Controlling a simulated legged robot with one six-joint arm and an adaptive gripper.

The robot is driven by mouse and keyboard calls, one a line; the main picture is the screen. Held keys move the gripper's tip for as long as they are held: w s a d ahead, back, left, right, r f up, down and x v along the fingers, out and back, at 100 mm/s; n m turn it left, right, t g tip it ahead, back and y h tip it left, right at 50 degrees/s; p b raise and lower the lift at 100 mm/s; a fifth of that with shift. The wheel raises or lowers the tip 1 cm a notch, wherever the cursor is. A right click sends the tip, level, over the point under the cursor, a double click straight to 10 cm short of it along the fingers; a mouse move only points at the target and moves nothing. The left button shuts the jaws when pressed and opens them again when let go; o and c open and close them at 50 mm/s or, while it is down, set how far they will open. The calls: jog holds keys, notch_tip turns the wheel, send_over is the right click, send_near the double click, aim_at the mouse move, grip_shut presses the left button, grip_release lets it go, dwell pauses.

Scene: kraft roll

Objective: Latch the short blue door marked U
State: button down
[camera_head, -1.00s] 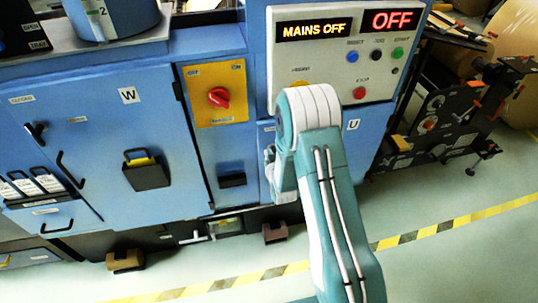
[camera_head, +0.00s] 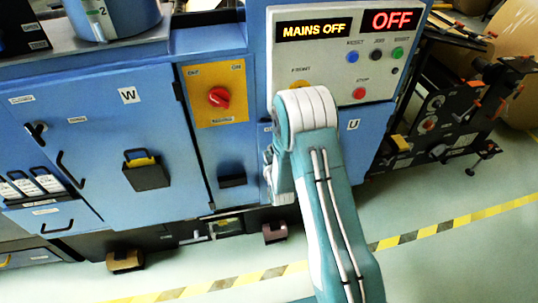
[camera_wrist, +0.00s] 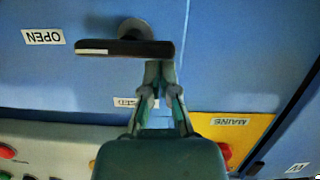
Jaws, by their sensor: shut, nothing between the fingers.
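The short blue door (camera_head: 352,150) with the U label (camera_head: 353,125) is at the cabinet's right in the head view, mostly hidden behind my arm. In the upside-down wrist view, its blue face (camera_wrist: 60,75) bears a black handle (camera_wrist: 115,48) on a round hub. The handle lies crosswise, its longer end toward the OPEN label (camera_wrist: 43,37). A partly covered label (camera_wrist: 135,103) ends in "SED". My gripper (camera_wrist: 160,67) is shut and empty, fingertips right by the handle's right end; whether they touch I cannot tell. The head view hides the fingertips.
A control panel (camera_head: 335,75) reading MAINS OFF and OFF sits above the door. A yellow plate with a red rotary switch (camera_head: 219,97) is to its left. The W door (camera_head: 105,150) is further left. Open floor (camera_head: 440,270) lies front right.

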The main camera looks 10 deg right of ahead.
jog(key=shift+a+f+n+h, duration=0.15)
jog(key=shift+f+n+h, duration=0.15)
jog(key=shift+n, duration=0.3)
jog(key=shift+f+n+t+h, duration=0.3)
jog(key=shift+f+n+h, duration=0.3)
jog(key=shift+n, duration=1.35)
jog(key=shift+f+n+t+h, duration=0.3)
jog(key=shift+f+n+h, duration=0.35)
jog(key=shift+n, duration=1.35)
jog(key=shift+f+n+t+h, duration=0.4)
jog(key=shift+f+n, duration=0.35)
jog(key=shift+n, duration=1.2)
jog(key=shift+d+f, duration=0.2)
jog(key=shift+d, duration=0.1)
jog(key=shift+a, duration=0.1)
